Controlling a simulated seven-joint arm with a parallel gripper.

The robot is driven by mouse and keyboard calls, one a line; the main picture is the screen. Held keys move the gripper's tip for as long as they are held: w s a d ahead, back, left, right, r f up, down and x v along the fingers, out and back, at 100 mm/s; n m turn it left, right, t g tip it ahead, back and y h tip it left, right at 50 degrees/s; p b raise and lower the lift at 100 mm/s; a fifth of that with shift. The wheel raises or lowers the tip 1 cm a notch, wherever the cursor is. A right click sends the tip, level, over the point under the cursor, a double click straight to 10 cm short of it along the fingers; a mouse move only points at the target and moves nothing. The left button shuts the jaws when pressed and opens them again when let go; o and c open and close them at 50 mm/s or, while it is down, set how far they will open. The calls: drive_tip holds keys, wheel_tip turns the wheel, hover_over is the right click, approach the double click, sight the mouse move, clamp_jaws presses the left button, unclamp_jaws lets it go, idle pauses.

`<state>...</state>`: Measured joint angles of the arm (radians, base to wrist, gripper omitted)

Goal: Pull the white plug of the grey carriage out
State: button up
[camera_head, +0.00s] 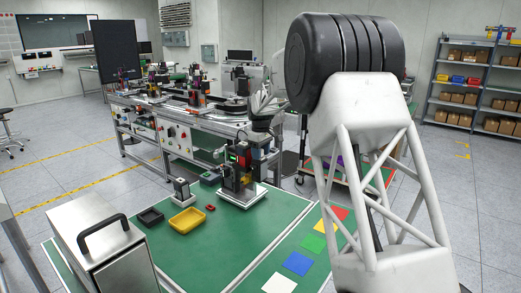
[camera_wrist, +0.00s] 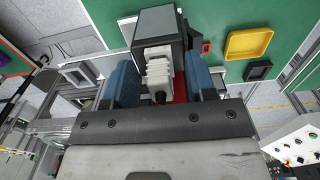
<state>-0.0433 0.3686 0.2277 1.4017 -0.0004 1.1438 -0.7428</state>
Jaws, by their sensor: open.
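The white plug (camera_wrist: 158,68) is in the middle of the wrist view, stepped in shape, with a dark tip toward the camera. It sits against the grey carriage (camera_wrist: 157,22), a dark grey block above it in the picture. My gripper (camera_wrist: 156,62) is open, with one blue finger on each side of the plug. The plug lies between the fingers; whether either touches it I cannot tell. In the head view the plug and carriage are too small to make out at the station (camera_head: 240,180).
A yellow tray (camera_head: 187,220), a black tray (camera_head: 150,217) and a small red piece (camera_head: 210,208) lie on the green table (camera_head: 190,262). A metal box with a black handle (camera_head: 105,235) stands at front left. Coloured squares (camera_head: 298,263) lie at right. The table's front middle is clear.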

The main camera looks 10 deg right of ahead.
clamp_jaws()
idle(0.3)
drive_tip(key=shift+r, duration=1.1)
idle(0.4)
drive_tip(key=shift+r, duration=1.4)
